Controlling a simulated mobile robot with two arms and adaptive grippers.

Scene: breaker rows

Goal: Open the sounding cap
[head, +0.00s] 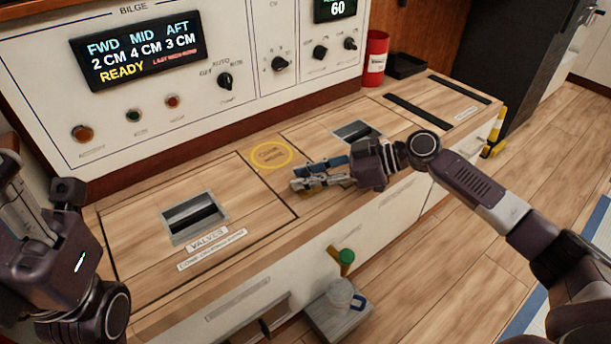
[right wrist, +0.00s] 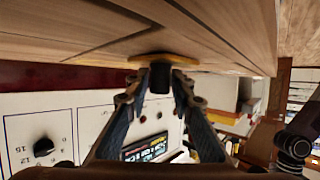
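A yellow ring (head: 271,154) with small lettering, which I cannot read surely, lies flat on the wooden bench top between two hatches; I take it as the sounding cap. It also shows edge-on in the right wrist view as a yellow-orange disc (right wrist: 163,57). My right gripper (head: 296,180) is just right of and nearer than the ring, above the bench. Its fingertips are apart. A dark block (right wrist: 160,77) shows between them in the right wrist view; whether it is gripped is unclear. My left arm is at the left edge, with no fingers clearly visible.
The valves hatch (head: 193,216) lies left, another recessed hatch handle (head: 356,131) lies behind my right gripper. The bilge panel (head: 150,75) rises behind. A red can (head: 376,58) and black tray (head: 405,66) stand at the back.

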